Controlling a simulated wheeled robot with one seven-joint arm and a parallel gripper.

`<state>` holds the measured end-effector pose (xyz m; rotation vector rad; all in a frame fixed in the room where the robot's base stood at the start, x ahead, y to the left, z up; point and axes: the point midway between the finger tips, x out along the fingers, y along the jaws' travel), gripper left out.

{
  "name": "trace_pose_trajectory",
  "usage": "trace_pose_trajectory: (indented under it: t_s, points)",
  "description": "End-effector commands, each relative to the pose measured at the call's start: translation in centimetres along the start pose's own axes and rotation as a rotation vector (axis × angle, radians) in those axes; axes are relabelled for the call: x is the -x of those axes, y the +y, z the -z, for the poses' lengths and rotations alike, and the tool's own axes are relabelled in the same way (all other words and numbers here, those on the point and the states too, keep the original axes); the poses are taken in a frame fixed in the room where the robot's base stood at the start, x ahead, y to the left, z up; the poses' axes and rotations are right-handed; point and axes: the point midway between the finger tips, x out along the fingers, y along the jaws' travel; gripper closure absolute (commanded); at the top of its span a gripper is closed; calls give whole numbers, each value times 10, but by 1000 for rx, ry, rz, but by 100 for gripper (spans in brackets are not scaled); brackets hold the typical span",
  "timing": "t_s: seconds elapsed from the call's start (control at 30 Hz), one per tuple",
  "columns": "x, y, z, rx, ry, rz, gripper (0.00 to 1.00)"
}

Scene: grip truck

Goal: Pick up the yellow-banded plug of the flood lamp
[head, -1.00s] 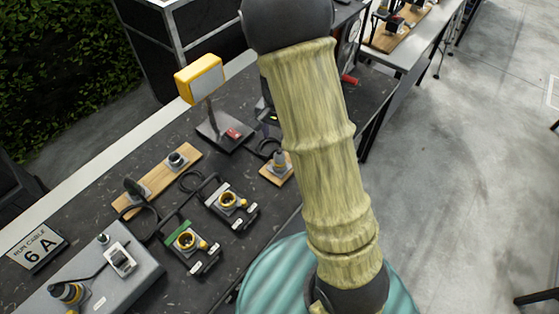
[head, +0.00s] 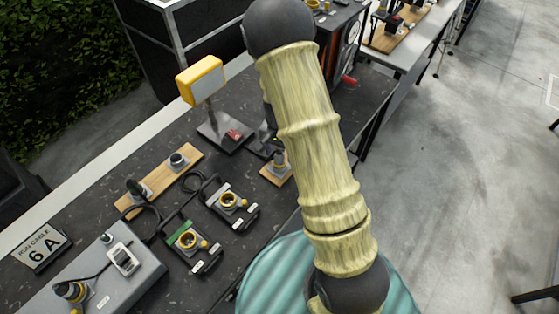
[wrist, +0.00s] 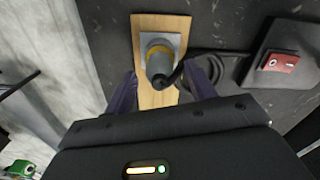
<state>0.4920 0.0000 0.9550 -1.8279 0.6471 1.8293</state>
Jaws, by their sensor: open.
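The flood lamp (head: 202,82) has a yellow housing and stands on a dark base with a red switch, which also shows in the wrist view (wrist: 279,63). Its grey plug with a yellow band (head: 279,160) stands on a small wooden board (head: 268,174). In the wrist view the plug (wrist: 158,58) sits on a grey plate on that board (wrist: 150,24), with a black cable curving off right. My gripper (wrist: 161,70) is open, one finger on each side of the plug's near end; contact cannot be told. In the head view my arm mostly hides the gripper.
Two cable units with yellow-ringed sockets (head: 228,201) (head: 187,239) stand nearby. A longer board with grey fittings (head: 160,180), a grey box (head: 115,282) and a "RUN CABLE 6 A" sign (head: 41,247) are further left. The bench's front edge runs close by the plug's board.

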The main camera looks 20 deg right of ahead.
Motion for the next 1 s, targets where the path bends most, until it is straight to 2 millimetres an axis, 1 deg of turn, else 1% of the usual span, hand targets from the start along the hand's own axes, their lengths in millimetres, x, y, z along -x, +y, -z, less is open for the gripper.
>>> trace_pose_trajectory:
  t_s: [0.1,0.2,0.73,0.87,0.9,1.0]
  points:
    - [-15,0,0,-2,-2,-1,45]
    - [-20,0,0,0,0,0,45]
    - [-21,0,0,0,1,0,45]
    - [-21,0,0,0,1,0,70]
    - [-21,0,0,0,1,0,78]
    - [-21,0,0,0,1,0,96]
